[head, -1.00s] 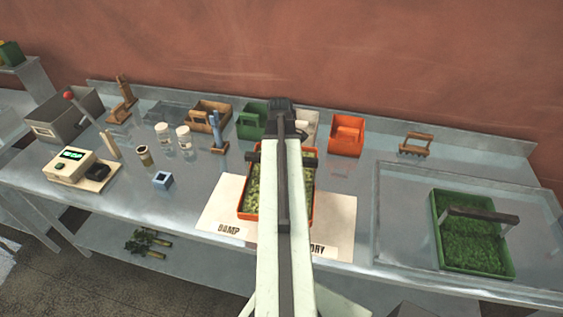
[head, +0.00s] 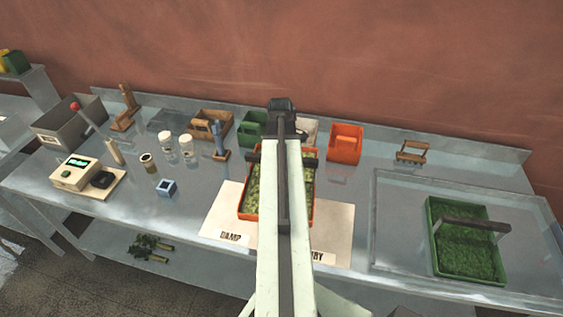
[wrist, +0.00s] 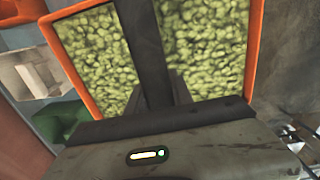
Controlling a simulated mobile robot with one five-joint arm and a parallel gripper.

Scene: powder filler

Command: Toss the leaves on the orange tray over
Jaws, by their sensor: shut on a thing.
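The orange tray (head: 240,212) holds a layer of pale green leaves (head: 252,195) and stays level in the head view, over the white mat with DAMP and DRY labels (head: 222,222). Its dark handle bar (head: 254,158) crosses above it. My gripper (wrist: 168,98) is shut on this handle; in the wrist view the dark bar runs up between two parts of the leaf bed (wrist: 205,45). My arm covers the tray's middle and my fingers in the head view. How high the tray is above the mat cannot be told exactly.
A green tray (head: 432,235) with dark leaves and a handle stands in a clear-walled area at right. An orange bin (head: 345,145), green bin (head: 250,127) and wooden rake (head: 411,151) stand behind. Jars (head: 167,146), a blue cube (head: 166,186) and a scale (head: 75,172) are at left.

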